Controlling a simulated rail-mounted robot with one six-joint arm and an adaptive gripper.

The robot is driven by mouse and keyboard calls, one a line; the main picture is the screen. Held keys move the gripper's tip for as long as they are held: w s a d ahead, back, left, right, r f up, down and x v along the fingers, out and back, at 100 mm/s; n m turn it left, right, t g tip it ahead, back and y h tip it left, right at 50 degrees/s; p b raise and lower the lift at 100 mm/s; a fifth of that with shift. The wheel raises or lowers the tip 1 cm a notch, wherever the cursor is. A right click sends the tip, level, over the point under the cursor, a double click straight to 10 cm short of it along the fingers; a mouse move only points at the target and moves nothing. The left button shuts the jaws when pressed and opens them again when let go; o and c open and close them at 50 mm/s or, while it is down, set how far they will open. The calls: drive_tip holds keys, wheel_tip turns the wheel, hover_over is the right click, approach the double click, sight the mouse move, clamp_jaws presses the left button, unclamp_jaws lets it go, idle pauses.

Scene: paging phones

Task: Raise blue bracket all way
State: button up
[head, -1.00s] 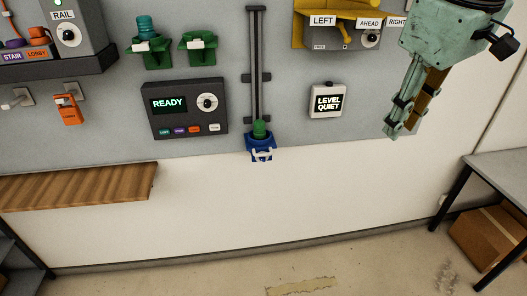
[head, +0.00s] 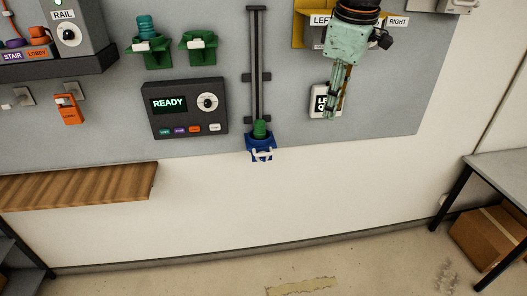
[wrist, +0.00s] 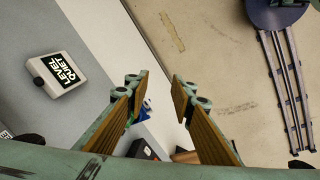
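The blue bracket (head: 261,142) sits at the bottom end of a dark vertical rail (head: 258,50) on the grey wall panel. It has a white handle (head: 262,155) on its front and a green piece (head: 260,128) standing in it. In the wrist view a bit of the blue bracket (wrist: 145,108) shows beyond the left finger, mostly hidden. My gripper (head: 331,114) is to the right of the rail and above the bracket's height, in front of the LEVEL QUIET box. In the wrist view my gripper (wrist: 161,80) is open, with nothing between its fingertips.
The LEVEL QUIET box (wrist: 58,74) is close to my gripper. The READY box (head: 185,108) is left of the rail. A wooden shelf (head: 80,187) juts out at the lower left. The wall below the bracket is clear. A table (head: 500,165) stands at the right.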

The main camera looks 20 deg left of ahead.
drive_tip(key=w+a+f+n, duration=0.2)
drive_tip(key=w+a+f, duration=0.2)
drive_tip(key=a, duration=0.2)
drive_tip(key=w+a+f+n, duration=0.2)
drive_tip(key=w+a+f, duration=0.15)
drive_tip(key=a, duration=0.25)
drive_tip(key=n, duration=0.4)
hover_over(263, 154)
drive_tip(key=s+d, duration=0.2)
drive_tip(key=s+x, duration=0.2)
drive_tip(key=x, duration=0.7)
drive_tip(key=shift+s+f+g, duration=0.15)
drive_tip(key=shift+f+g, duration=0.15)
drive_tip(key=shift+f, duration=0.15)
drive_tip(key=shift+d+f, duration=0.15)
drive_tip(key=shift+w+a+f+p, duration=0.2)
drive_tip(key=shift+w+f, duration=0.2)
drive_tip(key=shift+f, duration=1.8)
drive_tip(key=shift+w+a+f+p, duration=0.25)
drive_tip(key=shift+w+f, duration=0.1)
drive_tip(key=shift+f, duration=1.85)
drive_tip(key=shift+w+a+f+p, duration=0.2)
drive_tip(key=shift+w+f, duration=0.2)
drive_tip(key=shift+f, duration=1.8)
clamp_jaws()
